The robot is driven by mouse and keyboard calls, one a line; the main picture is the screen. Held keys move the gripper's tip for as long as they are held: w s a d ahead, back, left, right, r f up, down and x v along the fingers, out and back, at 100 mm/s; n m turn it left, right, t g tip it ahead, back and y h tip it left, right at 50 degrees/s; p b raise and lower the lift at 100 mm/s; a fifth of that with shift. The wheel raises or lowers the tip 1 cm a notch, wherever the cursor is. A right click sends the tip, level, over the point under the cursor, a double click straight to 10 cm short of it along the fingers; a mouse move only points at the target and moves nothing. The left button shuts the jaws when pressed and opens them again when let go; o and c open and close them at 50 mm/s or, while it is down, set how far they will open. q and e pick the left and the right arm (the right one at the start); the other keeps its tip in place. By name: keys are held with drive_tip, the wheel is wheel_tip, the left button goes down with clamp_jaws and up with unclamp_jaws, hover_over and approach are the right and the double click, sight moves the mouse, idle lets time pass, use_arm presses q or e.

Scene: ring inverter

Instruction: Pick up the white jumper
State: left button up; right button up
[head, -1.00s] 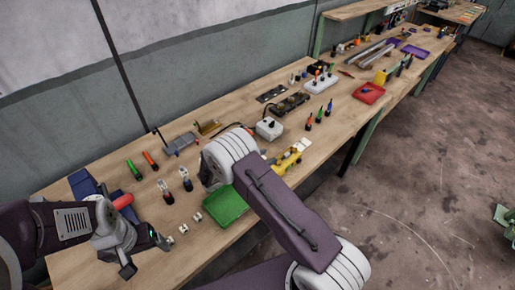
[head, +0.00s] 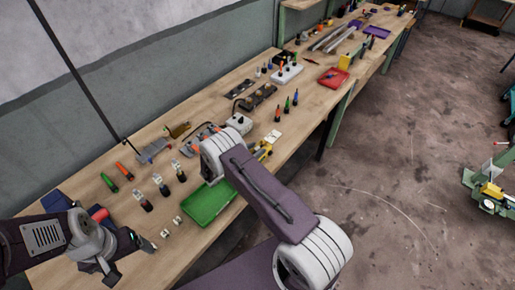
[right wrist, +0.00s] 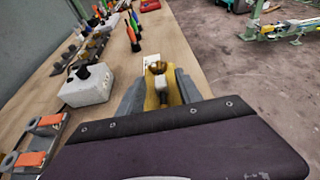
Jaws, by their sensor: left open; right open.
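Two small white pieces, which look like white jumpers, lie on the bench in the head view. One white jumper (head: 178,221) is beside the green tray (head: 208,205), and another (head: 165,233) is closer to my left gripper. My left gripper (head: 132,262) is open and empty, just left of the nearer piece. I cannot tell its height above the bench. My right gripper (right wrist: 160,92) is open in the right wrist view. A yellow part (right wrist: 160,98) with a brass knob and a white piece lies between its fingers. I cannot tell whether they touch it.
Dark parts with white tops (head: 160,187) stand behind the jumpers, with green (head: 109,183) and red (head: 125,171) cylinders further left. A pale box with a black knob (right wrist: 86,87) is left of my right gripper.

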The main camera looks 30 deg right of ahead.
drive_tip(key=shift+a, duration=0.1)
drive_tip(key=shift+c, duration=0.6)
clamp_jaws()
drive_tip(key=shift+r, duration=0.15)
drive_tip(key=shift+r, duration=0.3)
drive_tip(key=r, duration=0.2)
drive_tip(key=d+r+b, duration=0.1)
drive_tip(key=shift+s+r, duration=0.4)
drive_tip(key=s+d+r+b, duration=0.2)
drive_tip(key=s+d+r, duration=0.4)
drive_tip(key=d, duration=0.2)
drive_tip(key=shift+s+d+r, duration=0.15)
drive_tip(key=shift+d+r, duration=0.05)
drive_tip(key=shift+d, duration=0.05)
